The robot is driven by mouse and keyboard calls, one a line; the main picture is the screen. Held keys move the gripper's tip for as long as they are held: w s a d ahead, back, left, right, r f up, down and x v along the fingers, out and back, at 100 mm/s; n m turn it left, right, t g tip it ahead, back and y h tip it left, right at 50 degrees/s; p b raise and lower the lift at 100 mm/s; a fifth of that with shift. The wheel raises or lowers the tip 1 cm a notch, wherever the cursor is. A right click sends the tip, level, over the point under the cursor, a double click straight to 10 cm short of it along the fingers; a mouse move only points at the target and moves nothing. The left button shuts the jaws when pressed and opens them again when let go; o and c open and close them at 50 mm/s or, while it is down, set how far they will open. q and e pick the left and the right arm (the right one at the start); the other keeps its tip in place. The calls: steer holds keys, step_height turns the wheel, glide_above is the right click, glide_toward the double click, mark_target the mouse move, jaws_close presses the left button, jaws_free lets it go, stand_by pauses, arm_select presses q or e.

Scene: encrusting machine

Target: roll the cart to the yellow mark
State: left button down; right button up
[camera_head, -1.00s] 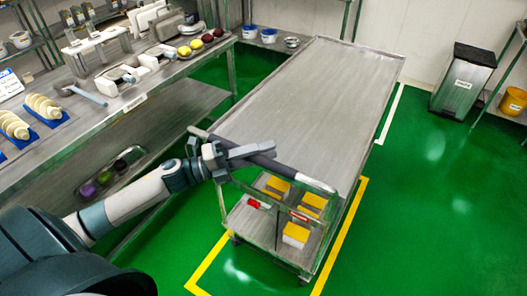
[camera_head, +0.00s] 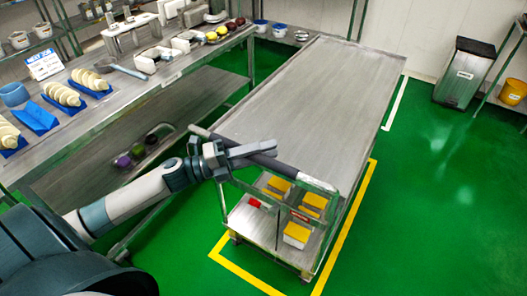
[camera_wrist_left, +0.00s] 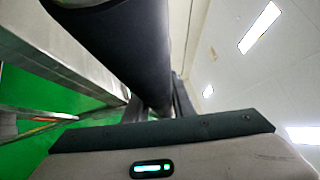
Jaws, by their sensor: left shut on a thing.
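The cart (camera_head: 310,95) is a long grey metal trolley with a flat bare top and a lower shelf. Its dark handle bar (camera_head: 290,173) crosses the near end. My left gripper (camera_head: 250,153) is shut on this handle, left of its middle; the dark bar also fills the top of the left wrist view (camera_wrist_left: 130,50). The yellow mark (camera_head: 344,232) is a line outline on the green floor. It shows along the cart's right side and around its near left corner; the cart hides other parts. The near wheels appear inside the outline. My right gripper is not in view.
A long metal counter (camera_head: 120,105) with trays and tools runs along the left, close to the cart. A white floor line (camera_head: 397,102) lies right of the cart's far end. A bin (camera_head: 464,72) stands far right. The right floor is clear.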

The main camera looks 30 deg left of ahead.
arm_select(q)
steer(key=shift+w, duration=0.15)
steer(key=c, duration=1.5)
jaws_free()
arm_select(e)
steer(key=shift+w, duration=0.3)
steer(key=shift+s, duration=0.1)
arm_select(q)
steer(key=shift+b+v, duration=2.25)
steer(key=shift+v, duration=6.55)
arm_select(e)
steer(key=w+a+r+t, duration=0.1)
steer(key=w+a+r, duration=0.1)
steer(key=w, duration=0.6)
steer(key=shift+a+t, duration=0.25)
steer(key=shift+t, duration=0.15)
arm_select(q)
steer(key=shift+r, duration=0.1)
